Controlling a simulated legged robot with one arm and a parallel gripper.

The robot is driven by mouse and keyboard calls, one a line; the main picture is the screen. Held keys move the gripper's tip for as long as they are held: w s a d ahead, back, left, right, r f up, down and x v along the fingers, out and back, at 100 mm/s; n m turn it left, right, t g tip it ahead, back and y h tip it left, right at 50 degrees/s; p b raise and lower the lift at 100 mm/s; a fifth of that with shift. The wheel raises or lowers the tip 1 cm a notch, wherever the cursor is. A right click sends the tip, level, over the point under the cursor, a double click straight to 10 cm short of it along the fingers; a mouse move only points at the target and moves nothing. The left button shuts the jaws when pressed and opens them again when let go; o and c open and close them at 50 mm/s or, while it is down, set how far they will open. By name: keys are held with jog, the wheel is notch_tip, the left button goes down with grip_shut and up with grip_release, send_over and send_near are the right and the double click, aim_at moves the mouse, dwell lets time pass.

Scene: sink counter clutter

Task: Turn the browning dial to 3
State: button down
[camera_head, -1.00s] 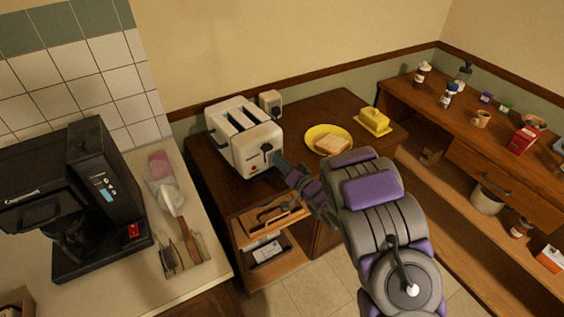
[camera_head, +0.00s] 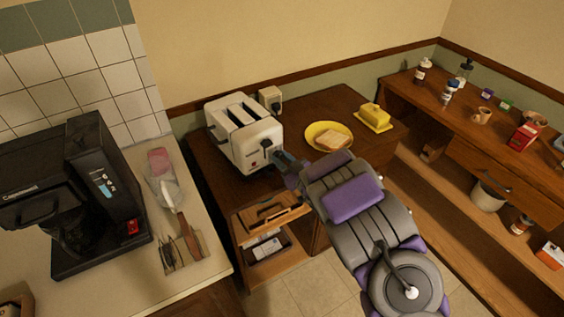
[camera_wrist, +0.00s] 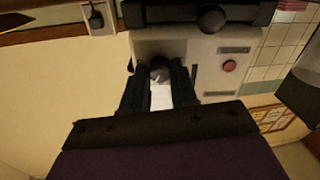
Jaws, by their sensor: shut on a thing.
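The white toaster (camera_head: 243,139) stands on the wooden cabinet top, with its slots facing up. My gripper (camera_head: 278,157) is at its front face. In the wrist view, the dark round browning dial (camera_wrist: 160,69) sits between the two dark fingertips of my gripper (camera_wrist: 160,82), which are shut on it from both sides. Its scale markings and pointer cannot be read. A red button (camera_wrist: 229,66) and a dark lever knob (camera_wrist: 212,18) show on the same face, clear of the fingers. In the head view my gripper hides the dial.
A yellow plate (camera_head: 316,131) with a slice of bread (camera_head: 332,140) and a yellow butter dish (camera_head: 374,117) stand right of the toaster. A wall outlet (camera_head: 271,99) is behind it. A black coffee maker (camera_head: 112,190) stands on the left counter.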

jog(key=n+b, duration=0.1)
jog(key=n, duration=0.1)
jog(key=n+b, duration=0.1)
jog(key=n, duration=0.1)
jog(key=shift+s+f, duration=0.1)
jog(key=shift+f, duration=0.25)
jog(key=shift+r+n+b, duration=0.1)
jog(key=shift+n+b, duration=0.4)
jog(key=shift+n, duration=0.4)
jog(key=c, duration=0.9)
grip_release()
jog(key=shift+r, duration=0.15)
jog(key=shift+o, duration=0.2)
jog(key=p+v, duration=0.6)
jog(key=v, duration=1.1)
jog(key=shift+d+p, duration=0.2)
jog(key=shift+p, duration=0.1)
